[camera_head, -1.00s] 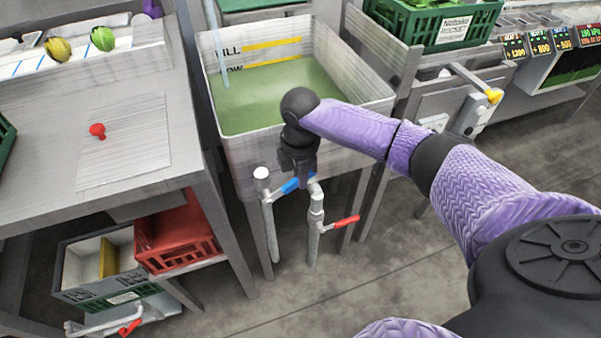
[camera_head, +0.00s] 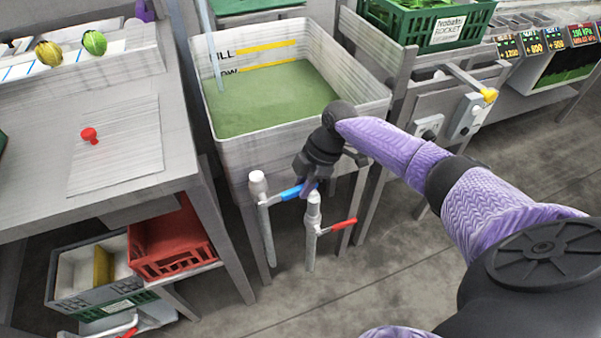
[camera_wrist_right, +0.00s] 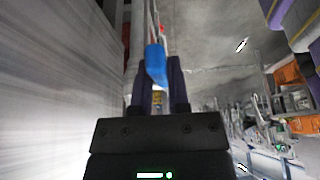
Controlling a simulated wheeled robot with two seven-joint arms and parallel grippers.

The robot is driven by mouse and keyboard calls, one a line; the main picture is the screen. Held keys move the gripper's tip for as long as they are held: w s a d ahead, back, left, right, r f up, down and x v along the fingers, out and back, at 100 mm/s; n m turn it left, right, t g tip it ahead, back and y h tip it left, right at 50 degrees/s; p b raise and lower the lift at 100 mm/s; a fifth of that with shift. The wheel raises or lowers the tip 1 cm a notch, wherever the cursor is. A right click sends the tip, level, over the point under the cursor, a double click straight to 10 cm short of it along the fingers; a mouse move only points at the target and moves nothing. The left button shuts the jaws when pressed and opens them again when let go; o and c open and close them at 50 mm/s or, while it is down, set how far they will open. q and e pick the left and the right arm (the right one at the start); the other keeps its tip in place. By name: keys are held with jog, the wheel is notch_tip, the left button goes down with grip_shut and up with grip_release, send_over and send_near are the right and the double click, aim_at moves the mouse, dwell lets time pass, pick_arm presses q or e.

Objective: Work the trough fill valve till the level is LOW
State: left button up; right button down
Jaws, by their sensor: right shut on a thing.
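The pale trough (camera_head: 270,145) holds green water (camera_head: 275,98). FILL and LOW are marked on its inside back wall with yellow lines; the water's edge lies close to the LOW line (camera_head: 285,64). Below the trough front are two valve pipes, one with a blue lever (camera_head: 291,192) and one with a red lever (camera_head: 343,225). My right gripper (camera_head: 310,184) is shut on the blue lever's right part. In the right wrist view the blue lever (camera_wrist_right: 155,64) sits between the two dark fingers (camera_wrist_right: 160,85). My left gripper is not in view.
A grey table (camera_head: 55,205) with a red knob (camera_head: 89,135) stands left. A red crate (camera_head: 172,245) sits on the shelf below. A green crate (camera_head: 430,28) and a panel with a yellow-tipped lever (camera_head: 489,95) are at the right. Open floor lies in front.

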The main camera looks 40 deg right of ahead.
jog(key=shift+d+f+y+b, duration=0.15)
jog(key=shift+f+y+b, duration=0.55)
jog(key=shift+f+b, duration=0.05)
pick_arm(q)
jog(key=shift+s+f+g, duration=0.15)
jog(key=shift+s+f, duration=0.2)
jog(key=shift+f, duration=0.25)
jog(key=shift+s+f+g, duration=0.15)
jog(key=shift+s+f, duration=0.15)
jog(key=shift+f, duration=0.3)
pick_arm(e)
jog(key=shift+t+y, duration=0.3)
jog(key=c, duration=0.6)
grip_release()
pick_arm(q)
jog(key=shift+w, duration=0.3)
